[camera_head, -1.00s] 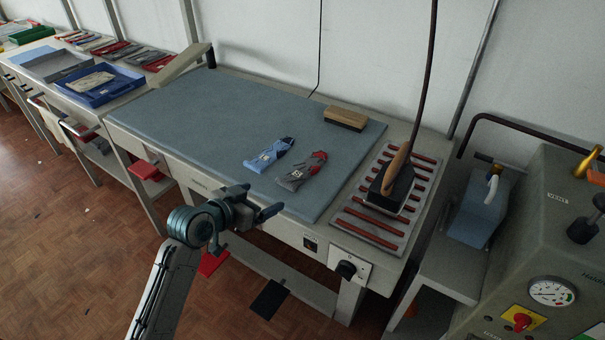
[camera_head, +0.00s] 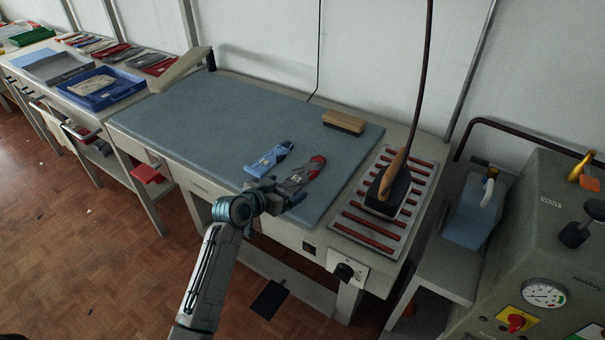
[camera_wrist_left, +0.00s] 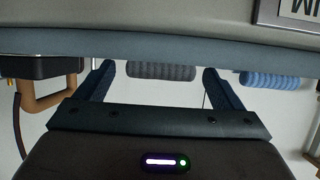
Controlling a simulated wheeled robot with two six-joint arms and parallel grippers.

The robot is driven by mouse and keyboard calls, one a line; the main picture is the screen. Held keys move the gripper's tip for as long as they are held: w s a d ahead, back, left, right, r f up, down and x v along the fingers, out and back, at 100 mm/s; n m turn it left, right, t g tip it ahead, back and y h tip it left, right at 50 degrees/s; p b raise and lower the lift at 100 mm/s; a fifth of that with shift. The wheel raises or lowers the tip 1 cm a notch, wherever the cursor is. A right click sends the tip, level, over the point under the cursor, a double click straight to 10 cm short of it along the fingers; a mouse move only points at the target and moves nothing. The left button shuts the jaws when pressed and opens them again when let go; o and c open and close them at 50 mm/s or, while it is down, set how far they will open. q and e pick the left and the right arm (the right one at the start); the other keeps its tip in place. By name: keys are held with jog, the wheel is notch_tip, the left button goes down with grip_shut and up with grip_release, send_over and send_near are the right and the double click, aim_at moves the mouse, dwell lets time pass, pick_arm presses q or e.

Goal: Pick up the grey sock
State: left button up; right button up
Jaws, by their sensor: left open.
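The grey sock (camera_head: 302,174), with a red part at its far end, lies on the blue-grey table pad. The blue sock (camera_head: 268,159) lies to its left, close by. My left gripper (camera_head: 284,194) is at the pad's front edge, by the near end of the grey sock, and partly covers that end. In the left wrist view, which looks upside down, the fingers (camera_wrist_left: 158,67) are apart with the grey sock (camera_wrist_left: 172,72) showing in the gap between them. I cannot tell whether they touch it. The blue sock (camera_wrist_left: 276,81) is outside the right finger. My right gripper is not in view.
An iron (camera_head: 390,187) stands on a red-barred rest (camera_head: 366,226) to the right. A wooden brush (camera_head: 344,121) lies behind the socks. The pad (camera_head: 200,125) is clear to the left. Trays, including a blue one (camera_head: 128,94), stand at far left.

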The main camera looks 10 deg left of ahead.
pick_arm(q)
jog(key=c, duration=1)
jog(key=shift+c, duration=0.2)
jog(key=shift+r, duration=0.1)
